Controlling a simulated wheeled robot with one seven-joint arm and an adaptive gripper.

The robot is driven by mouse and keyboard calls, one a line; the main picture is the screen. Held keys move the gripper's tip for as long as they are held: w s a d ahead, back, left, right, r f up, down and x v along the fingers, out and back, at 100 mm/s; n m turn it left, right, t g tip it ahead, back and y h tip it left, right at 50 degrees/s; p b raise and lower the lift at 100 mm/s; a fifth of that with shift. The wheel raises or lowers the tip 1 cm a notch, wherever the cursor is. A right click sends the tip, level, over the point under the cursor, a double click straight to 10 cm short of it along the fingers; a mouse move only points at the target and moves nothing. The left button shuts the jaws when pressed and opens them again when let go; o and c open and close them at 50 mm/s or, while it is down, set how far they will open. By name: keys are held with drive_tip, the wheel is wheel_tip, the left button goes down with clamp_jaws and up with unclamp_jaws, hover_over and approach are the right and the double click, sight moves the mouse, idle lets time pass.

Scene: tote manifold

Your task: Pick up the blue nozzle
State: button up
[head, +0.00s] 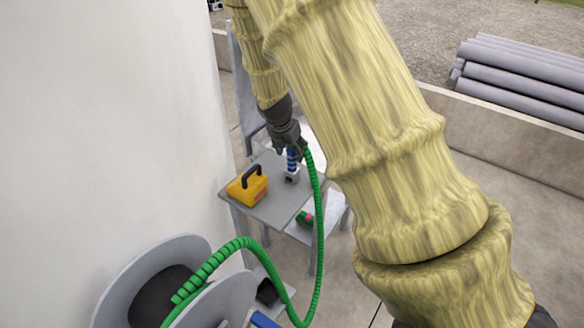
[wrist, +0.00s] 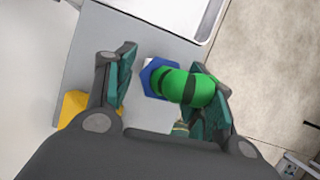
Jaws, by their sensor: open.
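The blue nozzle (head: 291,160) stands upright on a small grey table, its lower end at a small grey block. In the wrist view the blue nozzle (wrist: 155,74) shows as a blue hexagonal piece, partly hidden by the green hose end (wrist: 185,88) joined to it. My gripper (head: 287,148) is over the table at the nozzle's top. In the wrist view my gripper (wrist: 165,92) is open, with the nozzle and hose end between its fingers, nearer the right finger. I cannot tell whether that finger touches the hose.
The grey table (head: 280,207) also holds a yellow box (head: 247,187) with a black handle, left of the nozzle. The green hose (head: 319,240) hangs over the table's right side and loops to a grey reel (head: 150,275). A white wall (head: 110,120) stands close on the left.

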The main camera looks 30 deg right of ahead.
drive_tip(key=shift+x, duration=0.75)
drive_tip(key=shift+c, duration=0.2)
clamp_jaws()
drive_tip(key=shift+r, duration=0.15)
